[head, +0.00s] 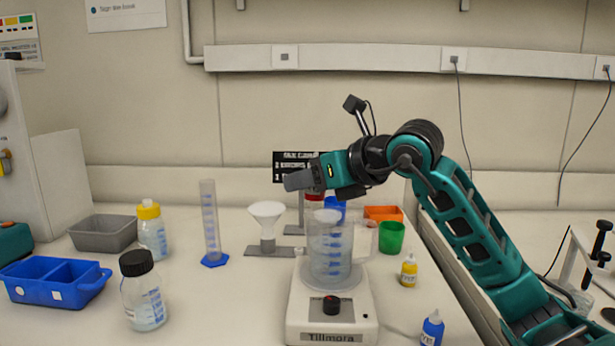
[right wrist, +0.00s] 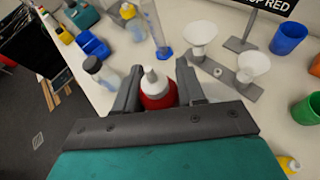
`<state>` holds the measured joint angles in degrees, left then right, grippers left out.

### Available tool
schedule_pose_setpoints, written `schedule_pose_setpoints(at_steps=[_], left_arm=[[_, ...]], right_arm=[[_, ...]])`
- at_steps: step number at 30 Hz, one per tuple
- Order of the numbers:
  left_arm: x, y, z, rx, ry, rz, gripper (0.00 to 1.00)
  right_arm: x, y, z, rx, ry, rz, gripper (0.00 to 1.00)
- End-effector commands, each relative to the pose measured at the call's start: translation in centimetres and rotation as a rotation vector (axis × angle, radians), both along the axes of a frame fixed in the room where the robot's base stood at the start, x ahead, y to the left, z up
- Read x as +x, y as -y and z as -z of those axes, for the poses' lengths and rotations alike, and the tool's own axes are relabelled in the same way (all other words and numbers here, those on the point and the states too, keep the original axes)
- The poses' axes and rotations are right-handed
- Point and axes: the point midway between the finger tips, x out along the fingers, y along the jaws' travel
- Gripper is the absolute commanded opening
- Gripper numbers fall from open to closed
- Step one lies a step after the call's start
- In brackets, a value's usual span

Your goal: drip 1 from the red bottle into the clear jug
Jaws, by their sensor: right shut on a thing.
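The red bottle (right wrist: 158,95) is between the fingers of my right gripper (right wrist: 158,75) in the right wrist view, its white nozzle showing. In the head view the right gripper (head: 300,180) is shut on it, and only a small red part of the bottle (head: 314,196) shows below the jaws. The bottle is just above or behind the rim of the clear jug; its exact tilt and depth are hard to tell. The clear jug (head: 328,250) has blue markings and stands upright on a white Tillmora device. The jug is not visible in the right wrist view. My left gripper is not in view.
A white funnel on a stand (head: 267,220) and a measuring cylinder (head: 210,225) stand left of the jug. A green cup (head: 391,237), a yellow bottle (head: 408,271) and a blue bottle (head: 432,329) are to its right. A black-capped bottle (head: 143,295) is at front left.

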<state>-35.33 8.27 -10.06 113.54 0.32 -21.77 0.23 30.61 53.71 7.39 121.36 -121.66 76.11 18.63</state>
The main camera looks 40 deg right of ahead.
Motion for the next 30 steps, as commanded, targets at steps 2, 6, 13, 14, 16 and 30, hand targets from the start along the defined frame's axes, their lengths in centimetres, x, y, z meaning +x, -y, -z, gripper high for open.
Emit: schedule_pose_setpoints(at_steps=[2,6,13,14,16,30], left_arm=[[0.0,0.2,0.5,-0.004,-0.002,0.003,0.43],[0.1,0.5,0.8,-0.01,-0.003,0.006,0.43],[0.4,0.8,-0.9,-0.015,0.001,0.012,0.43],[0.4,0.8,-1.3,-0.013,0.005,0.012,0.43],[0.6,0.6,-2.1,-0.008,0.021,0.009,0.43],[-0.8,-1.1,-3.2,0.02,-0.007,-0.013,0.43]], right_arm=[[0.0,-0.1,0.9,0.017,-0.006,-0.001,0.15],[-0.1,-0.3,1.8,0.044,-0.015,-0.001,0.15],[-0.2,-0.8,2.0,0.161,-0.056,-0.002,0.15],[-0.3,-1.0,1.9,0.2,-0.071,-0.003,0.15],[-0.5,-1.4,1.8,0.291,-0.103,-0.002,0.15],[-1.1,-3.3,0.8,0.761,-0.274,-0.002,0.15]])
